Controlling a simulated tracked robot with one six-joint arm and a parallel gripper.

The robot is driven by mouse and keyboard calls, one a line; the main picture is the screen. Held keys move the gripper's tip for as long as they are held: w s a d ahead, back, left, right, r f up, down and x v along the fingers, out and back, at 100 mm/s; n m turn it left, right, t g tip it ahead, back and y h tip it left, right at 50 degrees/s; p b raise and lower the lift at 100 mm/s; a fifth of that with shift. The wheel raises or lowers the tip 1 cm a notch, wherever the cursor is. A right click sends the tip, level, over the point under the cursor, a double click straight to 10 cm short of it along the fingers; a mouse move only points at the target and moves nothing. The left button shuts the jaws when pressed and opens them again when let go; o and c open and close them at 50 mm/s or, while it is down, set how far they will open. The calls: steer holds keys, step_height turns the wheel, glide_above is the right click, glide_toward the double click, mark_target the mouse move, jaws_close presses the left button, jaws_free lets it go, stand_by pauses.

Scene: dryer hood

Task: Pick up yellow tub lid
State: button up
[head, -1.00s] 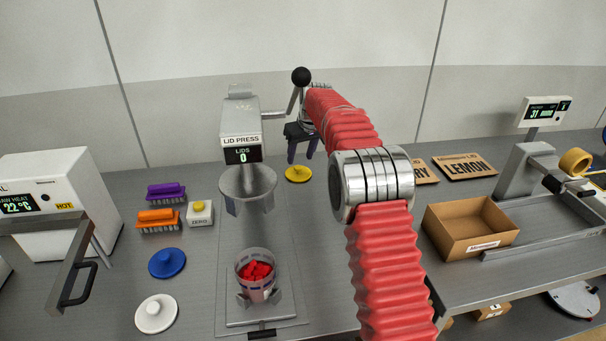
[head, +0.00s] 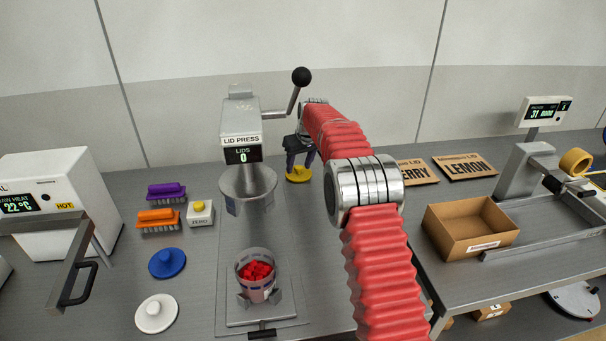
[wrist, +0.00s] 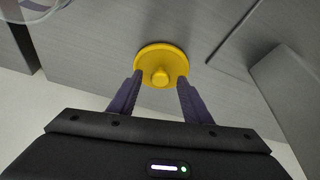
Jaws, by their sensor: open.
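The yellow tub lid (head: 299,175) lies flat on the grey worktop behind and to the right of the lid press. In the wrist view the lid (wrist: 162,57) is a round disc with a small knob (wrist: 160,77) at its middle. My gripper (head: 299,166) points down at the lid, its purple fingers partly covering it in the head view. In the wrist view my gripper (wrist: 158,80) is open, with one finger on each side of the knob and nothing held. I cannot tell whether the fingertips touch the lid.
The lid press (head: 241,135) stands left of my gripper, with a tub of red pieces (head: 256,283) below it. A blue lid (head: 167,263) and a white lid (head: 157,313) lie at left front. A cardboard box (head: 470,240) stands at right.

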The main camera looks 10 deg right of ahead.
mark_target(299, 168)
steer(key=shift+c, duration=0.2)
steer(key=c, duration=1.1)
steer(key=shift+r, duration=0.15)
step_height(299, 168, up, 10)
stand_by(0.7)
